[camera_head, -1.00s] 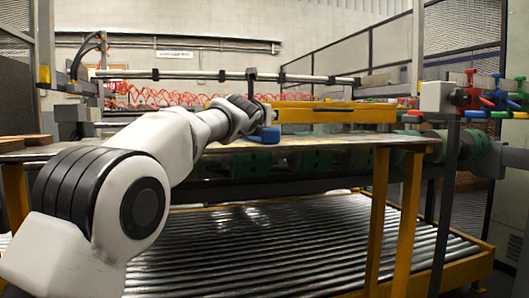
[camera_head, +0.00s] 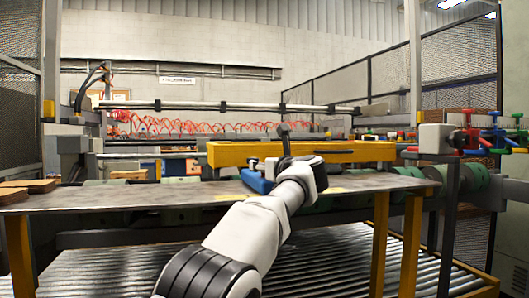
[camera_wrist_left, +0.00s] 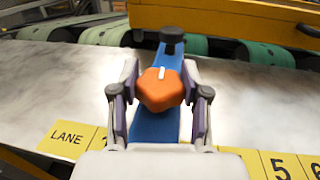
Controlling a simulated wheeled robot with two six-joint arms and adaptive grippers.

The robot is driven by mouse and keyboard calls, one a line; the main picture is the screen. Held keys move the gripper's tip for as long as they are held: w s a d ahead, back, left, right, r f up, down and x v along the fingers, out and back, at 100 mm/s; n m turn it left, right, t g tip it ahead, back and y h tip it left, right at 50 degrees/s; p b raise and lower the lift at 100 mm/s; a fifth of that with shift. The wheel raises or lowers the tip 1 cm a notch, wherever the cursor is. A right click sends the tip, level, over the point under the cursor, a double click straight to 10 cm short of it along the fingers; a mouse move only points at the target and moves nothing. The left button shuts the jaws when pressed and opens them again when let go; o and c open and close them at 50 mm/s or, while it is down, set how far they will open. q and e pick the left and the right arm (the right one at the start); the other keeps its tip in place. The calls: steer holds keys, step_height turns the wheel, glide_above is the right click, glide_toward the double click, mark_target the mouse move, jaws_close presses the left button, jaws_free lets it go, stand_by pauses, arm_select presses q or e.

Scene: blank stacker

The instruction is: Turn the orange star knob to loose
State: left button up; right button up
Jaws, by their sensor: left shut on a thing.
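The orange star knob (camera_wrist_left: 160,89) with a short white mark on its top sits on a blue bar (camera_wrist_left: 154,126) in the left wrist view. The mark runs roughly along the bar. A black knob (camera_wrist_left: 172,38) stands at the bar's far end. My left gripper (camera_wrist_left: 160,98) is shut on the orange knob, one finger on each side. In the head view, the blue bar (camera_head: 256,181) lies at the table's far edge beside my left gripper, and the orange knob is hidden there. My right gripper is not in view.
A yellow beam (camera_head: 230,154) spans behind the bar. Wooden pieces (camera_head: 28,190) lie at the left. Coloured clamps (camera_head: 470,135) stand at the right.

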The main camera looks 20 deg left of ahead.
arm_select(q)
steer(key=shift+f+y, duration=0.3)
steer(key=o, duration=1.2)
steer(key=shift+w+d, duration=0.1)
steer(key=shift+c, duration=0.2)
steer(key=shift+r, duration=0.15)
